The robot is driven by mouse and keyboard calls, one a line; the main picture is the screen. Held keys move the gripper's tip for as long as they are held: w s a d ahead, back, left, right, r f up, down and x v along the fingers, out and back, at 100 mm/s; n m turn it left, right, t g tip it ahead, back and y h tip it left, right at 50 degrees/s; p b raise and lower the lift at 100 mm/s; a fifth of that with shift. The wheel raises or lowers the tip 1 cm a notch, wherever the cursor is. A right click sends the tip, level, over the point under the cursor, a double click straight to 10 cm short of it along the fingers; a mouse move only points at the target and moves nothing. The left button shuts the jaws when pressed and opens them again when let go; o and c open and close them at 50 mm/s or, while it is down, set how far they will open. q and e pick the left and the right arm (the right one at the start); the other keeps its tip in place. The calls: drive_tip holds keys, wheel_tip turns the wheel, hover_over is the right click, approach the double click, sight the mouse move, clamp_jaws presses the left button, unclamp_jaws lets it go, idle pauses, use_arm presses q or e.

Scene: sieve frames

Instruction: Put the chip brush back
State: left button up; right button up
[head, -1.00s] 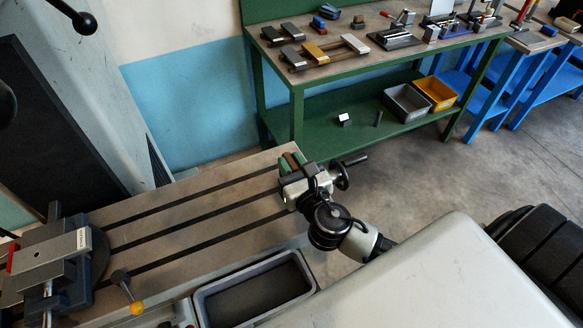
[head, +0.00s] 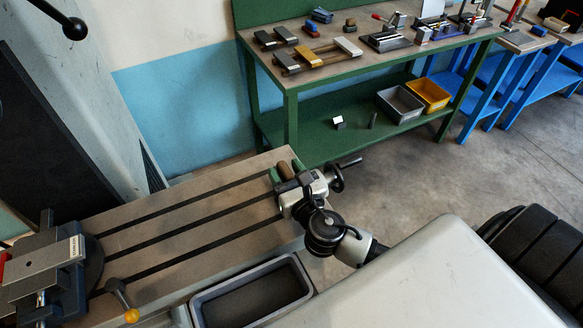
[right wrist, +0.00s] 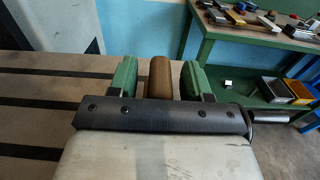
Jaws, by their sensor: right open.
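My right gripper (head: 285,172) is at the back right end of the grey slotted machine table (head: 200,200). Its two green fingers stand apart in the right wrist view (right wrist: 160,82). A brown, rounded wooden piece (right wrist: 159,77), which looks like the chip brush's handle, is between them with a gap on each side. It also shows in the head view (head: 286,171). The brush's bristles are hidden, and I cannot tell what the brush rests on. My left gripper is not in view.
A grey open bin (head: 250,290) lies in front. A green bench (head: 290,115) with tools and blocks stands behind; grey and yellow bins (head: 428,93) are on its shelf.

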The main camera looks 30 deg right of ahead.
drive_tip(key=shift+s, duration=0.3)
drive_tip(key=s+b, duration=0.1)
drive_tip(key=s, duration=0.2)
drive_tip(key=s+b, duration=0.1)
drive_tip(key=s, duration=0.3)
drive_tip(key=s+b, duration=0.1)
drive_tip(key=s, duration=0.2)
drive_tip(key=shift+s+a, duration=0.15)
drive_tip(key=shift+a, duration=0.2)
drive_tip(key=shift+s+r, duration=0.15)
drive_tip(key=shift+s, duration=0.4)
idle(0.4)
